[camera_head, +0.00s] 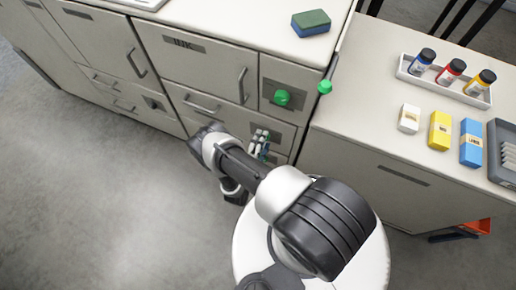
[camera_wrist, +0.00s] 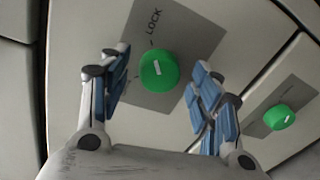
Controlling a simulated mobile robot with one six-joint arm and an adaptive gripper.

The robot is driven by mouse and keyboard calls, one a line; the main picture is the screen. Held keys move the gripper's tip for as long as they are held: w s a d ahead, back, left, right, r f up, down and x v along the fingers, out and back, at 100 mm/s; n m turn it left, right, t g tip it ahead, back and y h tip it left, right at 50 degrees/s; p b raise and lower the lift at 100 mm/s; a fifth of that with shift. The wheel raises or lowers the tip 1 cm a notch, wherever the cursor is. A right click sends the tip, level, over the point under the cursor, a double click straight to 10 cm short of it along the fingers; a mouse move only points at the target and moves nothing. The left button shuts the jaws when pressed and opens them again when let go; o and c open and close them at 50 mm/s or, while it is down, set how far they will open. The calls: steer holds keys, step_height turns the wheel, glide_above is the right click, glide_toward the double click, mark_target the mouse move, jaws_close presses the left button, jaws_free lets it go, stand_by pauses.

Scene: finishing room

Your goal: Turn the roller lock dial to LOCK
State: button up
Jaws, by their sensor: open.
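The roller lock dial (camera_wrist: 159,70) is a round green knob on a grey plate (camera_wrist: 185,30) marked LOCK in the wrist view. A short white line shows on its face; I cannot tell exactly which mark it points to. My gripper (camera_head: 262,143) is open at the cabinet's lower right front. In the wrist view its two blue-padded fingers (camera_wrist: 158,80) stand on either side of the dial, apart from it. In the head view the gripper seems to hide this dial.
A second green dial (camera_wrist: 279,117) sits on another plate; in the head view the upper green knob (camera_head: 282,97) shows above my gripper. A green-tipped lever (camera_head: 325,87) juts out at the cabinet's right edge. A sponge (camera_head: 311,22) lies on top. Open floor (camera_head: 120,210) lies left.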

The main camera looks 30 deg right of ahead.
steer(key=v, duration=1.1)
steer(key=shift+s+a, duration=0.2)
steer(key=shift+a, duration=0.05)
